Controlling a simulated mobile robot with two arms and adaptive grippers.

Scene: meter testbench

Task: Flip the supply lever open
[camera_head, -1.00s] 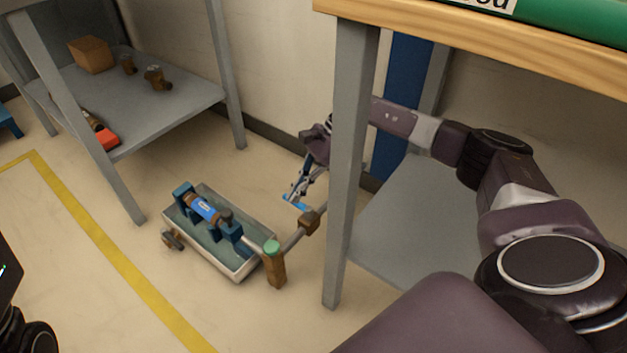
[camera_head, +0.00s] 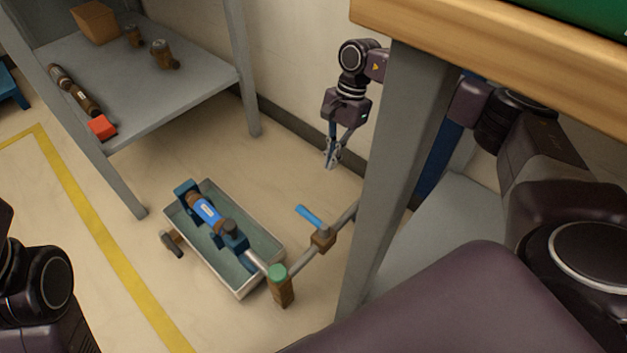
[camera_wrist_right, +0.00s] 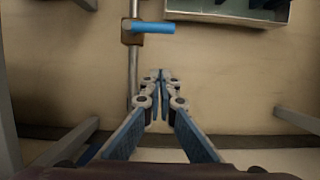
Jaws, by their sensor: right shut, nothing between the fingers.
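The supply lever (camera_head: 308,216) is a blue handle on a brown valve body (camera_head: 323,239) set in a grey pipe. In the head view the handle points up and left, across the pipe. In the right wrist view the blue lever (camera_wrist_right: 153,28) lies at the top, sideways to the pipe (camera_wrist_right: 133,70). My right gripper (camera_head: 331,164) is shut and empty, above and behind the lever, apart from it. In the right wrist view its fingertips (camera_wrist_right: 157,76) meet below the lever. My left gripper does not show; only part of my left arm is at the lower left.
A tray (camera_head: 272,245) holds a meter with a blue band (camera_head: 205,211). A post with a green cap (camera_head: 279,283) stands at its corner. A grey table leg (camera_head: 385,170) stands right of the lever. A grey shelf (camera_head: 190,95) is at the upper left.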

